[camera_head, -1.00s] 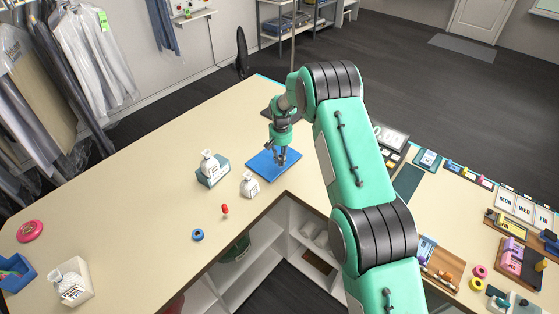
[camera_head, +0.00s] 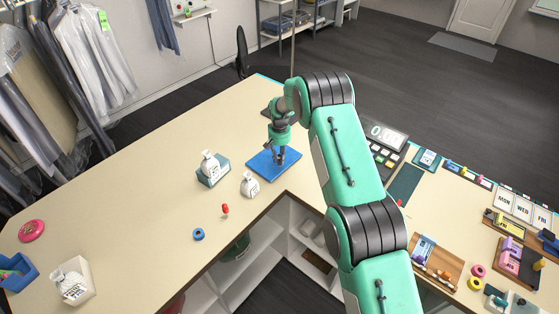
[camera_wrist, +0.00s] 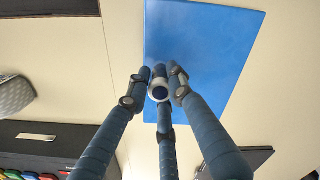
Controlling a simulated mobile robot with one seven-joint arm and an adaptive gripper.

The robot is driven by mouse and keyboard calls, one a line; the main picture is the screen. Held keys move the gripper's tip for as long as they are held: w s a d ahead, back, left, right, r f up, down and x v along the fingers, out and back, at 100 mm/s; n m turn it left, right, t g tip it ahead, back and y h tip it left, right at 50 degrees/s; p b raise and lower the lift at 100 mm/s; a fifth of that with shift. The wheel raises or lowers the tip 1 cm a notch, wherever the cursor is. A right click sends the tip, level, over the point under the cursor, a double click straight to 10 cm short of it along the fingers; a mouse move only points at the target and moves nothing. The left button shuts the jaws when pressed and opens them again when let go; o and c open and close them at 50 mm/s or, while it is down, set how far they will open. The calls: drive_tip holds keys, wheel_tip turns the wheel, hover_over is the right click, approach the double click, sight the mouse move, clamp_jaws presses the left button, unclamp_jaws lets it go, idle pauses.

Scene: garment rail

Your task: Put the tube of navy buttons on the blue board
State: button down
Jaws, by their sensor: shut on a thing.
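The blue board (camera_head: 262,167) lies flat on the pale counter near its inner edge; it also fills the upper middle of the wrist view (camera_wrist: 205,30). My gripper (camera_head: 281,159) points down over the board. In the wrist view its three dark blue fingers (camera_wrist: 158,84) are closed around a small tube (camera_wrist: 158,92), seen end-on as a pale ring with a dark middle. The fingers hide most of the tube, and its button colour does not show. I cannot tell whether its lower end touches the board.
A white tagged bottle (camera_head: 250,184) stands just left of the board, with another on a teal block (camera_head: 213,174) behind it. A red piece (camera_head: 225,210) and a blue ring (camera_head: 198,235) lie nearer. The counter beyond the board is mostly clear.

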drive_tip(key=shift+f, duration=0.75)
drive_tip(key=shift+f, duration=0.25)
drive_tip(key=c, duration=1.5)
unclamp_jaws()
drive_tip(key=shift+r, duration=0.1)
drive_tip(key=shift+c, duration=0.2)
drive_tip(key=shift+r+b, duration=0.95)
drive_tip(key=shift+r, duration=5.2)
